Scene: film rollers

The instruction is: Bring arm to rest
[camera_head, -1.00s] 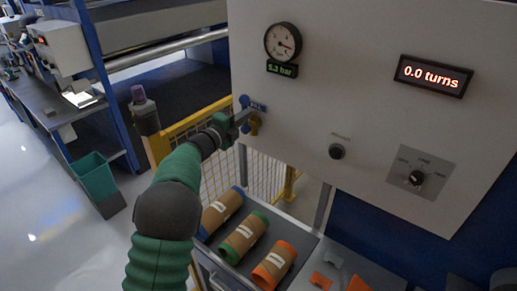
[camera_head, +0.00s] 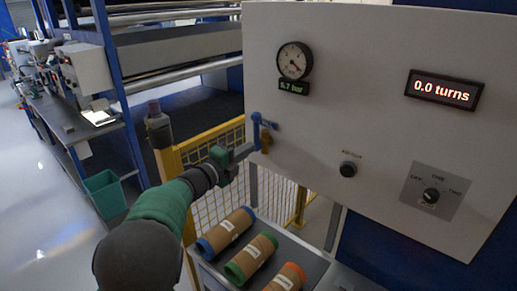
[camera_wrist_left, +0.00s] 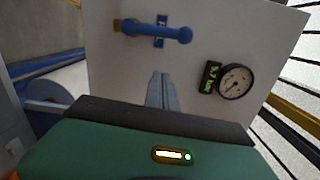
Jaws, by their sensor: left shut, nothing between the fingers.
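My left gripper (camera_head: 249,149) comes in from the left in the head view, in front of the grey-white panel (camera_head: 375,110). It is shut and empty. A valve with a blue handle (camera_head: 256,131) is on the panel's left edge, close to the fingertips. In the left wrist view the shut fingers (camera_wrist_left: 162,90) point toward the panel, and the blue handle (camera_wrist_left: 157,32) lies beyond their tips with a gap in the picture. The round pressure gauge (camera_head: 294,60) shows about 5.7 bar. My right gripper is not in view.
Three brown film rollers with blue (camera_head: 226,230), green (camera_head: 251,257) and orange (camera_head: 288,279) ends lie on a tray below the panel. A yellow mesh fence (camera_head: 216,165) stands behind my left arm. A display (camera_head: 443,89) reads 0.0 turns. A knob (camera_head: 348,169) and a selector (camera_head: 431,195) are at right.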

